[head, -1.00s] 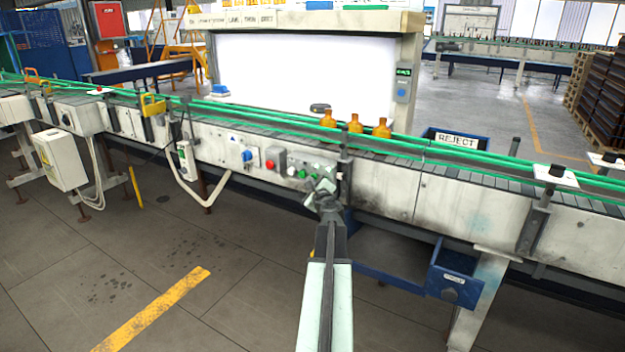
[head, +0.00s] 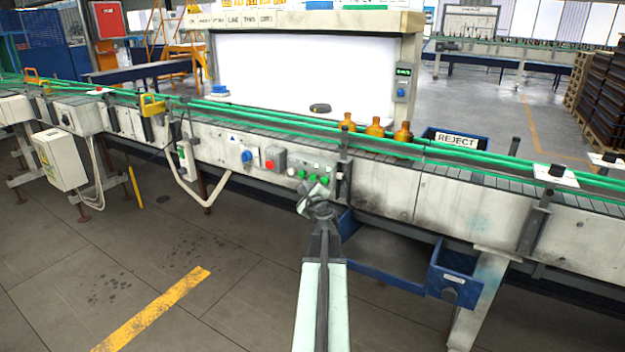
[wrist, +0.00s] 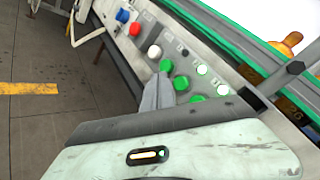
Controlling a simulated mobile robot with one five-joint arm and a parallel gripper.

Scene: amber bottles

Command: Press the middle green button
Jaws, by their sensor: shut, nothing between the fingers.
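A row of three green buttons sits on the grey control panel (head: 334,170) on the conveyor's side. The middle green button (head: 312,177) shows just above my gripper (head: 317,189) in the head view. In the wrist view the middle green button (wrist: 181,83) is just right of my gripper's fingers (wrist: 161,78), between the left green button (wrist: 166,66) and the right green button (wrist: 197,98). My gripper is shut and empty. Whether it touches the panel cannot be told.
A white button (wrist: 155,52), a red button (wrist: 136,30) and a blue knob (wrist: 122,15) lie left of the green ones. Amber bottles (head: 375,128) stand on the conveyor. An open blue drawer (head: 452,275) is right of my arm.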

